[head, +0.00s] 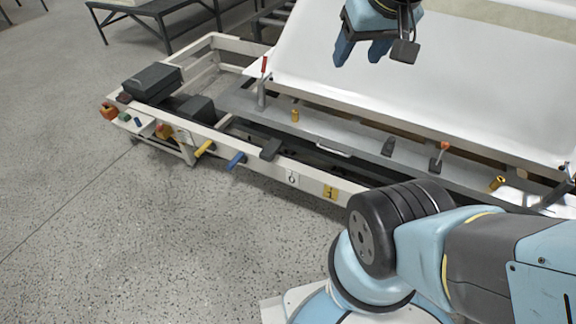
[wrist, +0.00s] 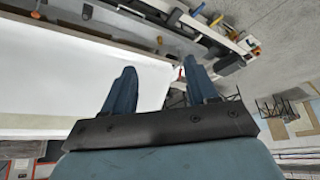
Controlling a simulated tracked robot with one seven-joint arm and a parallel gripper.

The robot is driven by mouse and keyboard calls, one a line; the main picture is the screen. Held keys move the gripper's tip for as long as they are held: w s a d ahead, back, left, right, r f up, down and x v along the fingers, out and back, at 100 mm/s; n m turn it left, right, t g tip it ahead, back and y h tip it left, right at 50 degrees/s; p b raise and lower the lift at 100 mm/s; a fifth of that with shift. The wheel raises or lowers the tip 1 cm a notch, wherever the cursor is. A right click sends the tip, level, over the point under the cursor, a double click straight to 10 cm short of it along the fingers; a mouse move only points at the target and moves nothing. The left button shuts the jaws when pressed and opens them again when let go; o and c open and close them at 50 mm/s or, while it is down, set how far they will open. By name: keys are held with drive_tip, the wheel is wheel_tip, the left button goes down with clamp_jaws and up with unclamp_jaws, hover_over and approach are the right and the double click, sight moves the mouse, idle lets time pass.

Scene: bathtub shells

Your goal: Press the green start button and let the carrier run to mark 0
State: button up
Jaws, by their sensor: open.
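The green button (head: 125,117) sits on a small control panel at the machine's left end, beside a large orange-red knob (head: 109,111). The carrier (head: 310,128) is a long grey plate with clamps, bearing a large white shell (head: 390,85). A white plate (head: 292,179), apparently marked 0, is on the front rail. A dark block (head: 270,150) at the carrier's edge is left of this plate. My gripper (head: 361,50) is open and empty above the white shell, far right of the button. In the wrist view, my gripper (wrist: 160,82) has its fingers spread.
A yellow plate (head: 330,192) is right of the white one. Yellow (head: 204,148) and blue (head: 236,160) handles stick out from the front rail. A red-tipped upright lever (head: 263,80) stands on the carrier. The grey floor (head: 120,230) before the machine is clear.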

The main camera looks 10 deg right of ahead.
drive_tip(key=shift+c, duration=0.5)
clamp_jaws()
idle(1.4)
